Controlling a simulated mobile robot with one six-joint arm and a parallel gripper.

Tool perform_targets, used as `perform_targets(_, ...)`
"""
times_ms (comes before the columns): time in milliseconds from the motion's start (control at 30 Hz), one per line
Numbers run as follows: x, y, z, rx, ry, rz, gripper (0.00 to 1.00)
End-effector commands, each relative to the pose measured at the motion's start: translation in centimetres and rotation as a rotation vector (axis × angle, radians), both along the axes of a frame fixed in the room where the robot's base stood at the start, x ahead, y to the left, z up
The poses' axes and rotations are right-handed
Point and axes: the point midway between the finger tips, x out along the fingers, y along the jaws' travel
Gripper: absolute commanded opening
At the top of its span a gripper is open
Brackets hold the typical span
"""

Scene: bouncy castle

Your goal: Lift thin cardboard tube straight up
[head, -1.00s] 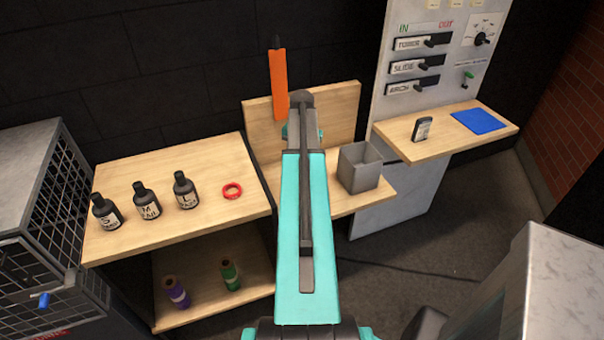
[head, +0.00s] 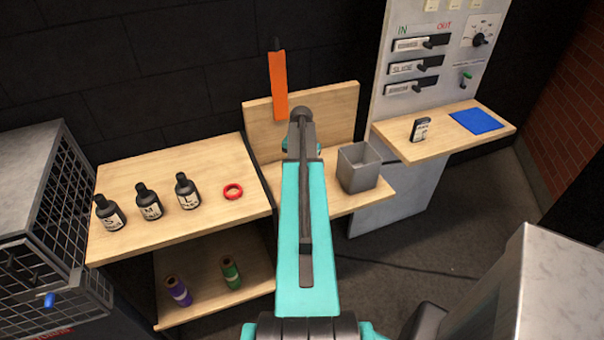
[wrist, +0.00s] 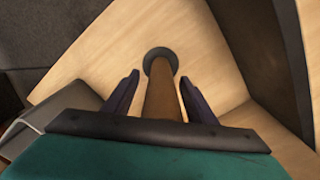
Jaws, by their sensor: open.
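The thin cardboard tube (wrist: 163,98) is brown and shows in the wrist view. Its far end meets a dark round base (wrist: 160,56) on a pale wooden surface. My gripper (wrist: 158,79) is open, with one dark finger on each side of the tube. There are gaps between the fingers and the tube near the fingertips. The tube's near end is hidden behind my gripper's body. In the head view my own arm hides the tube and the gripper.
A grey open bin (head: 358,167) stands right of my arm on the low wooden shelf (head: 340,205). An orange strip (head: 278,85) rises at the wooden back panel (head: 335,112). Bottles (head: 148,202) and a red ring (head: 233,191) are on the left table (head: 190,165).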

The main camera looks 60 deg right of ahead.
Motion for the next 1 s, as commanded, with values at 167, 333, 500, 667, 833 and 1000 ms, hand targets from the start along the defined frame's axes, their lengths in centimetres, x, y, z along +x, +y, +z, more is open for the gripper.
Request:
perform_targets(167, 0.02, 0.02, 0.02, 0.000, 0.000, 0.000, 0.51)
perform_targets(333, 0.04, 0.04, 0.03, 0.000, 0.000, 0.001, 0.46)
perform_targets(500, 0.04, 0.05, 0.03, 0.000, 0.000, 0.001, 0.17)
perform_targets(667, 0.05, 0.06, 0.04, 0.000, 0.000, 0.001, 0.08)
perform_targets(833, 0.07, 0.06, 0.06, 0.000, 0.000, 0.001, 0.08)
perform_targets(1000, 0.09, 0.06, 0.40, 0.000, 0.000, 0.002, 0.08)
